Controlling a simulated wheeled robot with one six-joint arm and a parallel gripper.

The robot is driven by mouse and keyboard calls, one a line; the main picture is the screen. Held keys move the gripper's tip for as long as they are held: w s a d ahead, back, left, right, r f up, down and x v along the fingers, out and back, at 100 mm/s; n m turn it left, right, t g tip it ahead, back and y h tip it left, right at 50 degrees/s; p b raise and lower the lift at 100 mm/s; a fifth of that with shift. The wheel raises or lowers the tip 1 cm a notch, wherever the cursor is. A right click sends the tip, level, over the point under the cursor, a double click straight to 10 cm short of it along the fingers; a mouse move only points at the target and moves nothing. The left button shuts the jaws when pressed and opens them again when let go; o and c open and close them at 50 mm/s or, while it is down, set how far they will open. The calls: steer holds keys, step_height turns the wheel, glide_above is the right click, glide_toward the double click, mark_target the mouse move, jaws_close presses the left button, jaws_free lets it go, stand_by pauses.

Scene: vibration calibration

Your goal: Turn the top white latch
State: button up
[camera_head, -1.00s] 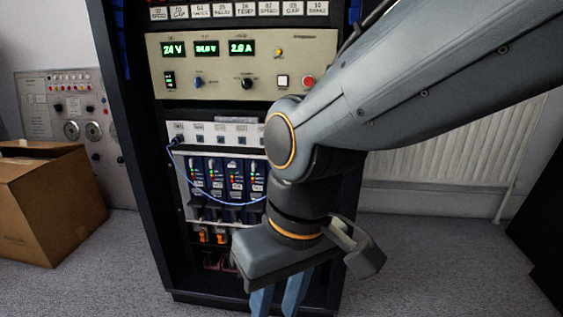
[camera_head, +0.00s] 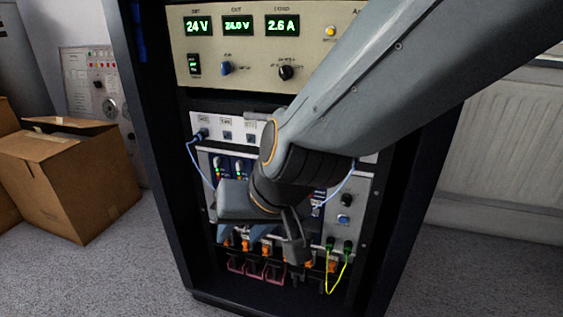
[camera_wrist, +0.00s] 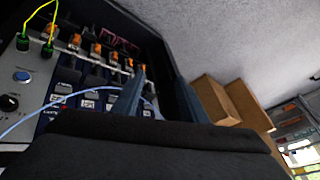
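My gripper (camera_head: 246,234) is in front of the lower rack modules in the head view, pointing down and left, partly behind my wrist. In the wrist view its two blue-grey fingers (camera_wrist: 155,72) are apart with nothing seen between them. The dark blue modules (camera_head: 240,168) carry small lights and pale parts near their tops; my arm covers most of them. I cannot make out for sure which part is the top white latch. Dark grey module handles show in the wrist view (camera_wrist: 95,82), close to the fingers. Orange parts (camera_head: 266,247) sit in a row below the modules.
A blue cable (camera_head: 193,155) loops across the module fronts. A yellow cable (camera_head: 345,272) hangs at lower right. A beige power panel (camera_head: 260,90) is above, and the dark rack sides (camera_head: 165,160) flank the bay. A cardboard box (camera_head: 75,185) stands left on open floor.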

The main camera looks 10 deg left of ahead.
steer(key=w+a+f+m+t, duration=0.1)
steer(key=w+a+m+t, duration=0.2)
steer(key=w+a+t, duration=0.5)
steer(key=w+d+r+m+t+h, duration=0.2)
steer(key=d+m+t+h, duration=0.1)
steer(key=d+t+h, duration=0.35)
steer(key=w+b, duration=0.3)
steer(key=w, duration=0.4)
steer(key=shift+a, duration=0.2)
steer(key=shift+h, duration=0.25)
jaws_close()
steer(key=shift+m, duration=0.3)
